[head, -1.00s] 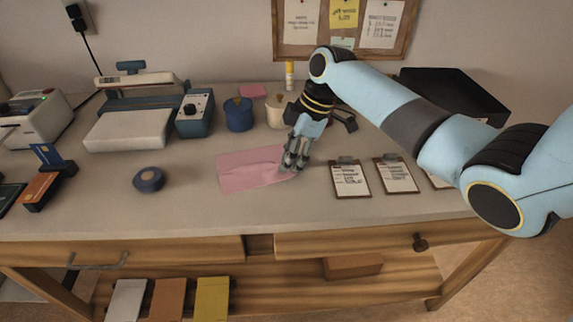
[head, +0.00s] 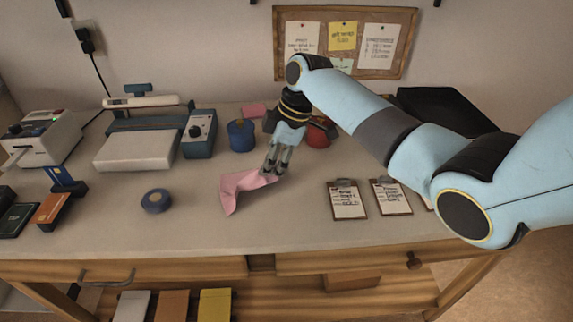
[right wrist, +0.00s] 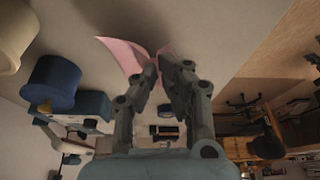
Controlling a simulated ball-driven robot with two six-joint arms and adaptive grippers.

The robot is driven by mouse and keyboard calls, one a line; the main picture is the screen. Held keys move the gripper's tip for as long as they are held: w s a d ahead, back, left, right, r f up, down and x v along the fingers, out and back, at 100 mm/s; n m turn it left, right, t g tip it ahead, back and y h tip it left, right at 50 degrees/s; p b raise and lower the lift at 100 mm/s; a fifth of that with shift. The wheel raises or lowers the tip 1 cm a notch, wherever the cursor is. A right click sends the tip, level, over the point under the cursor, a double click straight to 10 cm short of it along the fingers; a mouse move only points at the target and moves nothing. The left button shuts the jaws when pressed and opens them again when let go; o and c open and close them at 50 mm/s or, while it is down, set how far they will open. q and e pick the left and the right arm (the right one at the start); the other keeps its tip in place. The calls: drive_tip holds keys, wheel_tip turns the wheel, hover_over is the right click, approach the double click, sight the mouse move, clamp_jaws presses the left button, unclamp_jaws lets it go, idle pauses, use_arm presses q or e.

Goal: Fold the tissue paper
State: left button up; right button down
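The pink tissue paper (head: 240,187) lies on the worktop, creased and partly raised, with a pointed corner towards the front. My right gripper (head: 270,172) is at its right end, with the fingers together on the paper. In the right wrist view the fingertips (right wrist: 163,62) are close together, with the pink tissue paper (right wrist: 122,52) between and behind them, standing up from the table. The exact pinch is small and partly hidden by the fingers. My left gripper does not show.
A blue tape roll (head: 156,201) lies left of the paper. A blue pot (head: 241,136) and a red pot (head: 320,133) stand behind it. Clipboards (head: 347,200) lie to the right. The worktop (head: 275,225) in front of the paper is clear.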

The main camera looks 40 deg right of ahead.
drive_tip(key=shift+w+a+r, duration=0.25)
drive_tip(key=shift+w+a, duration=0.05)
drive_tip(key=shift+a, duration=0.3)
drive_tip(key=shift+w+a+r, duration=0.2)
drive_tip(key=shift+w+a, duration=0.1)
drive_tip(key=shift+a, duration=0.3)
drive_tip(key=a+f+b, duration=0.1)
drive_tip(key=w+a+f+b, duration=0.2)
drive_tip(key=f, duration=0.1)
drive_tip(key=shift+a, duration=0.25)
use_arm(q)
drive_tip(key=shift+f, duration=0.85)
use_arm(e)
drive_tip(key=c, duration=2)
unclamp_jaws()
drive_tip(key=shift+r, duration=0.1)
drive_tip(key=o, duration=1.5)
drive_tip(key=shift+w+a, duration=0.35)
drive_tip(key=shift+a, duration=0.3)
drive_tip(key=shift+w+a, duration=0.3)
drive_tip(key=shift+a, duration=0.35)
use_arm(q)
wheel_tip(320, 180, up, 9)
drive_tip(key=p, duration=0.8)
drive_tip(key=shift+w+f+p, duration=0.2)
drive_tip(key=shift+p, duration=0.2)
use_arm(e)
wheel_tip(320, 180, up, 9)
drive_tip(key=shift+f, duration=0.1)
